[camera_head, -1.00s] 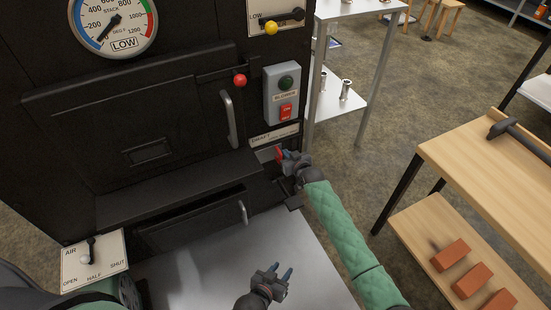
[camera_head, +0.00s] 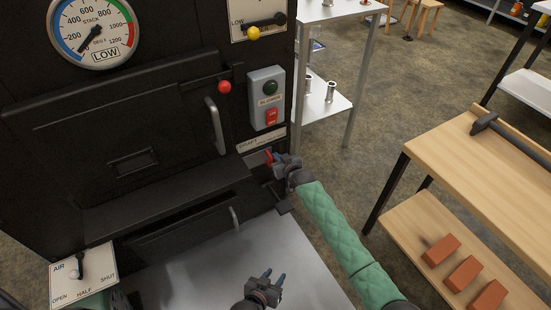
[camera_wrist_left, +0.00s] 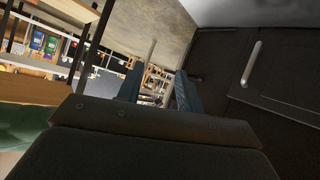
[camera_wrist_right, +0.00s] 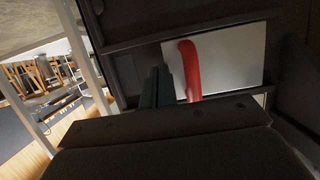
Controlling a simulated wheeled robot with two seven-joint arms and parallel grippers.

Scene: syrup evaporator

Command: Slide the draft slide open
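The draft slide's red handle (camera_head: 268,157) stands out in front of a pale plate, below the DRAFT label (camera_head: 262,140) at the right of the black stove front. My right gripper (camera_head: 277,160) is at the handle. In the right wrist view the red handle (camera_wrist_right: 190,70) rises just to the right of the fingers (camera_wrist_right: 160,86), not between them. The fingers look closed together; whether they touch the handle cannot be told. My left gripper (camera_head: 274,280) is open and empty over the grey metal surface, and its parted fingers (camera_wrist_left: 159,90) show in the left wrist view.
A blower switch box (camera_head: 266,97) is above the draft label. Door handles (camera_head: 215,126) stick out from the stove front. An AIR lever plate (camera_head: 83,275) is at lower left. A wooden bench (camera_head: 470,165) with a hammer and bricks stands at right. Floor lies between.

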